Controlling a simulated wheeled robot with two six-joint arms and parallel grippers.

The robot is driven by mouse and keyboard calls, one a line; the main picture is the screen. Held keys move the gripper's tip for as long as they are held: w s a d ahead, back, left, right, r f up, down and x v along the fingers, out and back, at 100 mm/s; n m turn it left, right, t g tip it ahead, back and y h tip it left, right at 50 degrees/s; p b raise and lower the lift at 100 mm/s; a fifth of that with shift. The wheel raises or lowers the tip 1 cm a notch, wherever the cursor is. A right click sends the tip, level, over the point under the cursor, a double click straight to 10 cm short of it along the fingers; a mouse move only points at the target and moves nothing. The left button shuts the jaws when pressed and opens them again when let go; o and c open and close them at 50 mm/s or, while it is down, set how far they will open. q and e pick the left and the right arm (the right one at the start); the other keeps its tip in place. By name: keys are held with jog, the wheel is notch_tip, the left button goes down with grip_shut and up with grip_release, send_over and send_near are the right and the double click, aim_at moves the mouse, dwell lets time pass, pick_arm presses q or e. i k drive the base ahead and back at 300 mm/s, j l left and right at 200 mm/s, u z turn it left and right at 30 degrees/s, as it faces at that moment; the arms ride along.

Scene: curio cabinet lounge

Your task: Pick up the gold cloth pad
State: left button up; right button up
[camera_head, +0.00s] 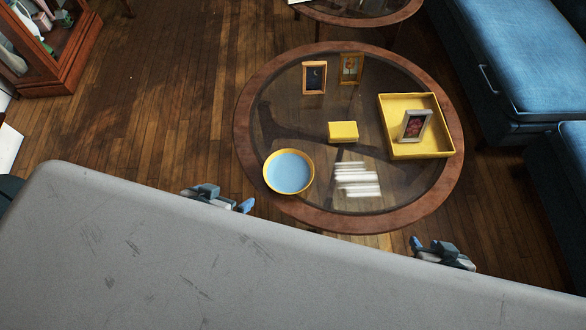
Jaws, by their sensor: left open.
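A small gold block-shaped thing (343,132), which looks like the gold cloth pad, lies near the middle of the round glass-topped table (250,98). Nothing covers it. My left gripper (226,202) is open, low and left of the table, outside its wooden rim and well apart from the pad. My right gripper (434,249) is beyond the table's near right rim, also apart from the pad. Both grippers are partly hidden by the grey surface in front, and the right one's jaws are too small to read.
On the table are a blue-and-gold bowl (289,172), a yellow tray (437,146) holding a grey picture frame (402,130), and two wooden frames (314,78) (351,69). White streaks look like glare. Blue sofas (530,60) stand right, a cabinet (60,70) far left. The left floor is clear.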

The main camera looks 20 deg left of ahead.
aim_at(342, 131)
jog(key=i+j+z, duration=0.15)
jog(key=j+z, duration=0.2)
jog(key=z, duration=0.15)
jog(key=i+j+z, duration=0.1)
jog(key=j+z, duration=0.25)
jog(key=z, duration=0.15)
jog(key=i+j+z, duration=0.1)
jog(key=j, duration=0.9)
jog(key=j+z, duration=0.15)
jog(key=j, duration=0.85)
jog(key=i, duration=0.05)
